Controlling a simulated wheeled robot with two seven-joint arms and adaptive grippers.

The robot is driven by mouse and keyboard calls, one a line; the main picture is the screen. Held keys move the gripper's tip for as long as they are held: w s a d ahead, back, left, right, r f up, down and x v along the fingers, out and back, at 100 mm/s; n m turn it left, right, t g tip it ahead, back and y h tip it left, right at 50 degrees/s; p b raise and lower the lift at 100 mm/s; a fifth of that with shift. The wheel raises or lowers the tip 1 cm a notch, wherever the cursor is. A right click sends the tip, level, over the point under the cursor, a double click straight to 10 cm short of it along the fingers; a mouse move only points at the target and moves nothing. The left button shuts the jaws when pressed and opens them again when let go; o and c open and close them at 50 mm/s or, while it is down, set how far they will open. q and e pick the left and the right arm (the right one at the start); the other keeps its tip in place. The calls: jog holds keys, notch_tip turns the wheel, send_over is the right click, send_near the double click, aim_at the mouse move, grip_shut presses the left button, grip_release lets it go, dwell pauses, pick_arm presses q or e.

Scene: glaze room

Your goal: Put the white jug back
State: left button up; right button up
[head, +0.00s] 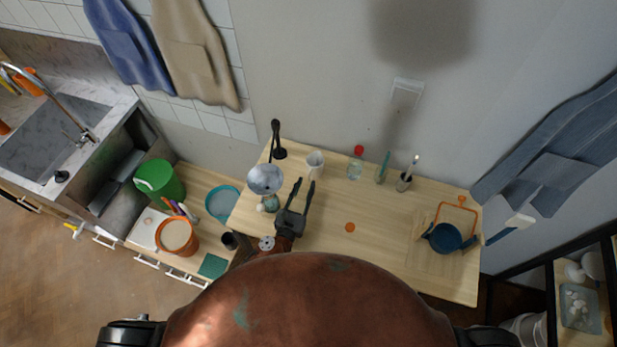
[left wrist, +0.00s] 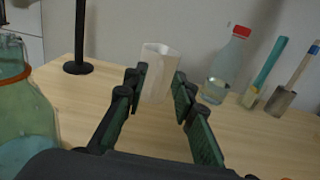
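The white jug (head: 315,162) stands upright on the wooden table (head: 390,220), towards its back edge. In the left wrist view the white jug (left wrist: 158,72) shows between and beyond the fingertips. My left gripper (head: 303,183) is open and empty, its fingers pointing at the jug from the front. It also shows in the left wrist view (left wrist: 155,82), with the two fingers apart. I cannot tell whether the fingertips reach the jug's sides. My right gripper is not seen in either view.
A black stand (head: 279,152) and a glass jar (left wrist: 25,105) are to the left. An orange disc (head: 350,227) and a blue pot (head: 445,238) are further right. The table's middle is mostly clear.

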pick_arm(q)
jog(key=v, duration=0.6)
jog(key=shift+f+b, duration=0.1)
jog(key=shift+b, duration=0.2)
jog(key=shift+s+a, duration=0.1)
jog(key=shift+s, duration=0.35)
jog(key=shift+c, duration=0.2)
